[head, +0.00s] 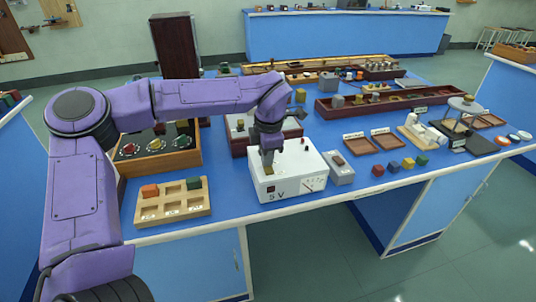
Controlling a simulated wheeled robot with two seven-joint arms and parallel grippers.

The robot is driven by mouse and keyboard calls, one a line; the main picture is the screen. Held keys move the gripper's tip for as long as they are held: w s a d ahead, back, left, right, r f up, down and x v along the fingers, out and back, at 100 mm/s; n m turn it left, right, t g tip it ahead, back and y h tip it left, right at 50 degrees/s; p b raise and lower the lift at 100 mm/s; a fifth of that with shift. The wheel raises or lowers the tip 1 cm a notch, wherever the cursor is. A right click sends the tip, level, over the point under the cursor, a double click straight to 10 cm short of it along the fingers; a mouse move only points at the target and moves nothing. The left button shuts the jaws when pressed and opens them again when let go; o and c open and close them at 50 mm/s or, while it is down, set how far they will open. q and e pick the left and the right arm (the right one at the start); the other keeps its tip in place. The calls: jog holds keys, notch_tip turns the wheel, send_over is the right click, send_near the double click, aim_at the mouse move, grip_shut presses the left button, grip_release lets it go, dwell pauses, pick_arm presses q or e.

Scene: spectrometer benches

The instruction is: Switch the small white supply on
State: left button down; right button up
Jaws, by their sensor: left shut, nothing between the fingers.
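The small white supply (285,183) is a white box marked "5 V" on its front, near the front edge of the blue bench. My right gripper is not in view.
A wooden tray (172,216) with an orange and a green block stands left of the supply. A grey box (339,168) stands close on its right, then several coloured cubes (393,167). A dark-red tray (240,146) is behind. The bench front edge is near.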

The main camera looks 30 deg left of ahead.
pick_arm(q)
jog(key=shift+a+r+g+h+p, duration=0.2)
jog(key=shift+g+h+p, duration=0.1)
jog(key=shift+p, duration=0.5)
jog(key=shift+d+f+b, duration=0.1)
jog(key=shift+f+b, duration=0.25)
jog(key=shift+b, duration=0.2)
jog(key=shift+s+d, duration=0.1)
jog(key=shift+s+d+r, duration=0.1)
jog(key=shift+s+d, duration=0.25)
jog(key=shift+d, duration=0.2)
jog(key=shift+r, duration=0.1)
